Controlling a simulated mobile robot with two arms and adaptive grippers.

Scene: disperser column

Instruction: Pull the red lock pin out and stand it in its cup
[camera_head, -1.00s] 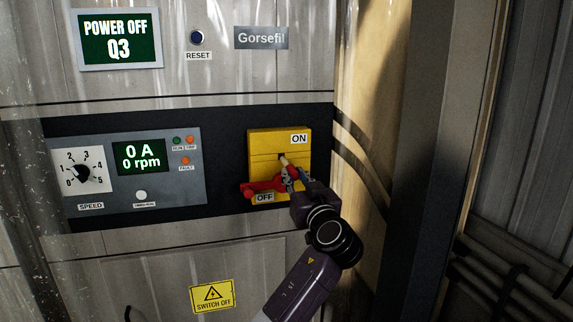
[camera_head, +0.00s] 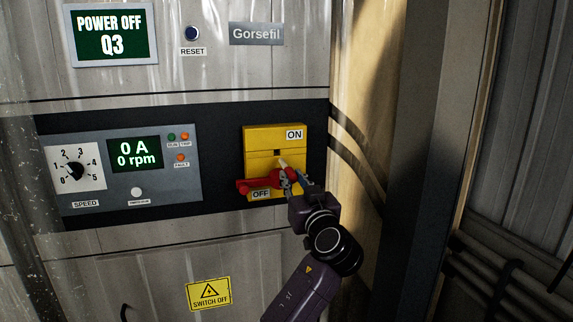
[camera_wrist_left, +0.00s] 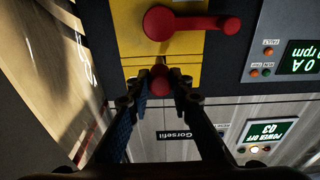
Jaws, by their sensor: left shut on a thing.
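The yellow switch plate (camera_head: 252,150) carries a red handle (camera_head: 243,186) lying sideways near the OFF label; the handle also shows in the wrist view (camera_wrist_left: 185,22). My left gripper (camera_head: 287,179) is in front of the plate's right side. In the left wrist view its fingertips (camera_wrist_left: 160,92) close on the round red head of the lock pin (camera_wrist_left: 160,84). The pin's pale shaft (camera_head: 283,163) points at the plate, just below a small dark hole (camera_head: 277,152). The shaft's tip looks clear of the hole. No cup is in view.
The panel left of the plate has a speed dial (camera_head: 76,170), a display (camera_head: 134,154) and small lamps. A reset button (camera_head: 192,33) is above. A dark upright post (camera_head: 425,150) stands at the right. Space in front of the panel looks free.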

